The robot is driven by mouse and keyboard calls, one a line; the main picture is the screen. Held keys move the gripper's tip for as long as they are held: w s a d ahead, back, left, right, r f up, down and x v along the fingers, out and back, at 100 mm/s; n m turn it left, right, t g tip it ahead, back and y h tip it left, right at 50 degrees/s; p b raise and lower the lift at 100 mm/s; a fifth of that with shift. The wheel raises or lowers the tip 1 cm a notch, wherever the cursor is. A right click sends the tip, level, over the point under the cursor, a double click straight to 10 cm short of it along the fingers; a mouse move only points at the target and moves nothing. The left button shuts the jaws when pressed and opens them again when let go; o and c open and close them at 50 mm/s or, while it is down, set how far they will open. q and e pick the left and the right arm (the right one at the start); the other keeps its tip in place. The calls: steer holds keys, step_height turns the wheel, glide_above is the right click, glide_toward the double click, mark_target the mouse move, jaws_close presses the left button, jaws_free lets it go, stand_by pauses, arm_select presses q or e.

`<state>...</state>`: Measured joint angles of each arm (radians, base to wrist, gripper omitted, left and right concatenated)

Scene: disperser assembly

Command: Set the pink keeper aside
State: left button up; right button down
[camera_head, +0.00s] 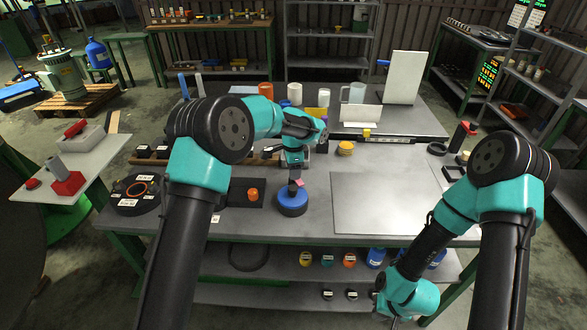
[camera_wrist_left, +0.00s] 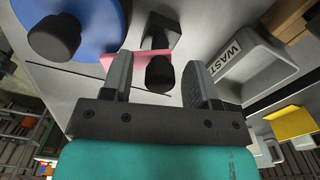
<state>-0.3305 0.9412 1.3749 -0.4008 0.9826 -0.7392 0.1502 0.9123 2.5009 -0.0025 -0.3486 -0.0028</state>
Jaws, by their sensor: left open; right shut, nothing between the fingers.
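The pink keeper (camera_head: 299,183) shows as a small pink patch by the blue round part (camera_head: 292,203) on the table. In the left wrist view the pink keeper (camera_wrist_left: 138,57) is a flat piece crossing between my fingertips, partly hidden by a finger and a black knob (camera_wrist_left: 159,73). My left gripper (camera_head: 296,180) is open, pointing down just above the keeper. In the left wrist view my left gripper (camera_wrist_left: 157,66) has its fingers either side of the knob, with gaps visible. I cannot tell whether the knob belongs to the keeper. My right gripper is not seen; its arm hangs at lower right.
A grey bin marked WASTE (camera_wrist_left: 250,62) lies right of the fingers in the wrist view. A dark tray with an orange part (camera_head: 252,194) sits left of the blue part. The grey mat (camera_head: 385,200) at right is bare.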

arm_select(q)
steer(key=shift+c, duration=0.5)
steer(key=c, duration=0.8)
steer(key=shift+n, duration=0.4)
steer(key=n, duration=1.1)
steer(key=shift+n, duration=0.4)
steer(key=o, duration=0.9)
